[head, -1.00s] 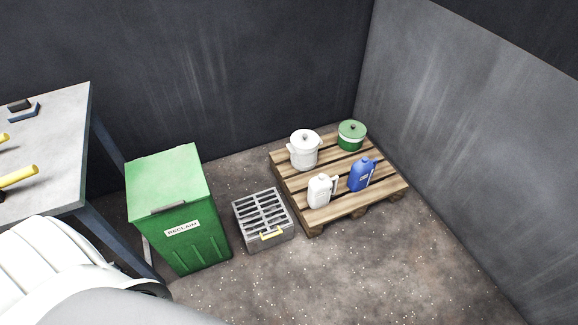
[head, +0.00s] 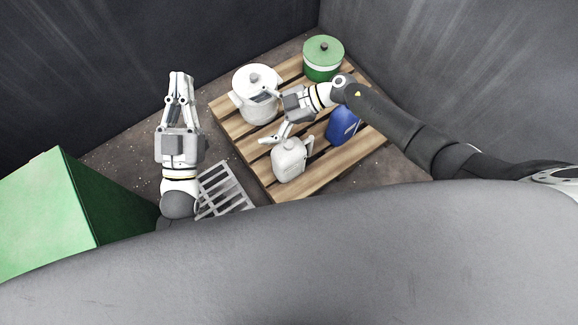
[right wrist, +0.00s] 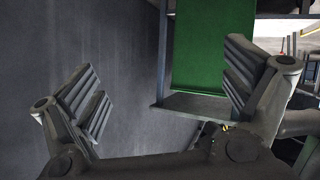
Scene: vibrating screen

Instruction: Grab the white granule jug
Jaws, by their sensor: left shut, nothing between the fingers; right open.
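The white granule jug (head: 288,162) stands upright on the front edge area of the wooden pallet (head: 318,180) in the head view. My right gripper (head: 263,117) is open above the pallet, between the jug and the white lidded pot (head: 257,98), its fingers pointing left. One finger shows just above the jug's top; I cannot tell whether it touches. Nothing is between the fingers in the right wrist view (right wrist: 165,88), and the jug is not seen there. My left gripper (head: 180,78) is shut and empty, left of the pallet.
A blue jug (head: 343,126) stands right of the white jug, partly hidden by my right arm. A green lidded pot (head: 323,58) is at the back. A grey grate (head: 222,190) and a green bin (head: 40,215) are at left. Dark walls close off the back.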

